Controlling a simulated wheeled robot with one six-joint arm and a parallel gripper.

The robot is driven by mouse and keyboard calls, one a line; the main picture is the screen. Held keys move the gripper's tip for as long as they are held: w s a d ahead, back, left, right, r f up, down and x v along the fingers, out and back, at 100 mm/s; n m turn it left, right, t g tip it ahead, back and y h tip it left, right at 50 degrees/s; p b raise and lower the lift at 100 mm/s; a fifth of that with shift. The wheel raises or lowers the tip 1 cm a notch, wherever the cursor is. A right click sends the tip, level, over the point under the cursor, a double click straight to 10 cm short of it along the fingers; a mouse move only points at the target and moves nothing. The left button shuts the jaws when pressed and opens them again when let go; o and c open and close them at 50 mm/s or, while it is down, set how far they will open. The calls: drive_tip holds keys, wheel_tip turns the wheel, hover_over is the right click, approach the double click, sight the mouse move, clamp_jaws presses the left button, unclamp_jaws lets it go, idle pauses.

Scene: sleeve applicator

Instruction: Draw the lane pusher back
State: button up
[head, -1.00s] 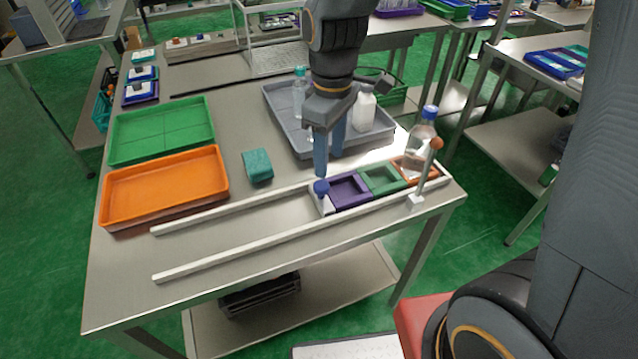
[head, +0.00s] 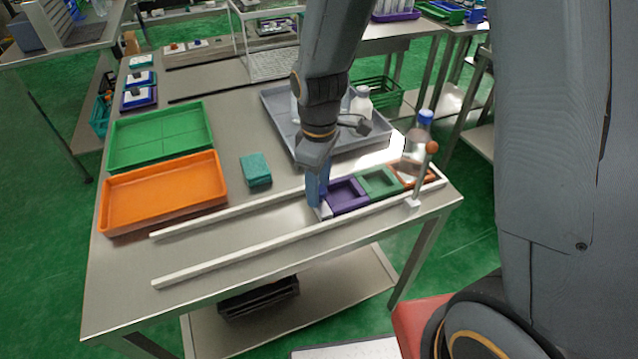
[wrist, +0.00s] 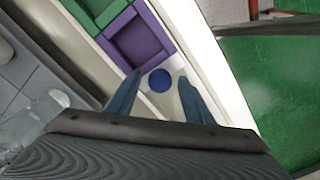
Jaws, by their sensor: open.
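The lane pusher is a white block (head: 325,211) with a round blue knob (wrist: 160,80). It stands between the white lane rails, against the purple carrier (head: 346,209) at the left end of a row. In the head view my fingers hide the knob. My gripper (head: 317,196) is lowered over the pusher. In the wrist view my gripper (wrist: 159,97) is open, with one blue finger on each side of the knob. I cannot tell whether either finger touches it.
A post with an orange ball (head: 432,148) stands by the front rail. A grey tray (head: 283,118) lies behind. The lane left of the pusher is clear.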

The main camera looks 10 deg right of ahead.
drive_tip(key=shift+a, duration=0.1)
clamp_jaws()
